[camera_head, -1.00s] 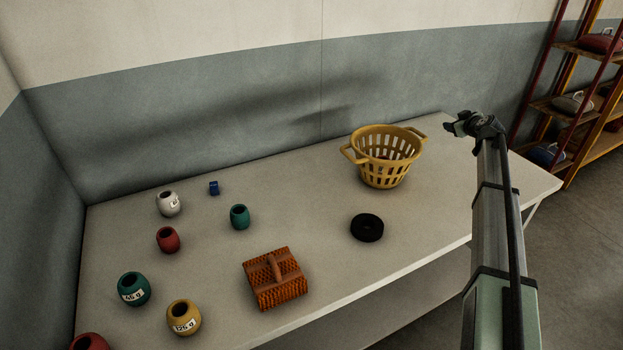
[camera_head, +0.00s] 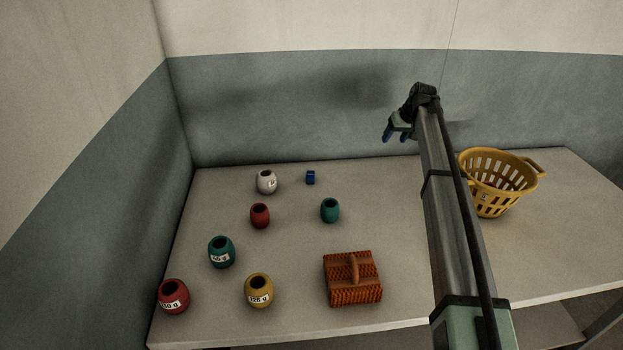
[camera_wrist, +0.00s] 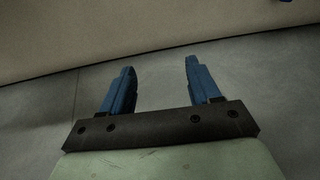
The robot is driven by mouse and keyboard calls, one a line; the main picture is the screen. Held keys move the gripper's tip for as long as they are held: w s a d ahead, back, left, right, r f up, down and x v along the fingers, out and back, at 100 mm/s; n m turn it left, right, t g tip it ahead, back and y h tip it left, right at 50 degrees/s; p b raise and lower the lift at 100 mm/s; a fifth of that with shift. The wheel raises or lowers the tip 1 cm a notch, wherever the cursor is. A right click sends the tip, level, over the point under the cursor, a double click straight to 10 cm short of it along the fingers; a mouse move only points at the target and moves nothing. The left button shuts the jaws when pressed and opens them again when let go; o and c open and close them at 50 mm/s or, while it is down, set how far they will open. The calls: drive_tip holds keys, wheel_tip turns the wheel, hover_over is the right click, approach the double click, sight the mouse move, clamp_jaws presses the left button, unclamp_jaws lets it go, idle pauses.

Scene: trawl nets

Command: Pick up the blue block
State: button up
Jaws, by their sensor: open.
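The small blue block (camera_head: 310,177) lies on the table near its back edge, between the white pot and the teal pot. My gripper (camera_head: 393,134) is raised above the back of the table, to the right of the block and apart from it. In the wrist view my gripper (camera_wrist: 160,80) shows two blue fingers spread wide with nothing between them.
A white pot (camera_head: 266,182), a teal pot (camera_head: 330,210) and a red pot (camera_head: 259,215) stand near the block. A yellow basket (camera_head: 490,190) stands right of my arm. The wall (camera_head: 270,110) rises behind the table.

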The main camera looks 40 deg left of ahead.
drive_tip(key=s+a+m+g+h, duration=0.1)
drive_tip(key=s+a+g+h, duration=0.1)
drive_tip(key=s+a, duration=0.85)
drive_tip(key=m+h, duration=0.2)
hover_over(311, 175)
drive_tip(key=f, duration=0.8)
drive_tip(key=shift+s+a+f, duration=0.2)
drive_tip(key=shift+s+a, duration=0.05)
drive_tip(key=shift+w+d+f, duration=0.1)
drive_tip(key=shift+w+f, duration=0.05)
drive_tip(key=shift+f, duration=1.25)
drive_tip(key=shift+w+f, duration=0.15)
drive_tip(key=shift+f, duration=1.2)
drive_tip(key=c, duration=1.1)
drive_tip(key=shift+c, duration=0.2)
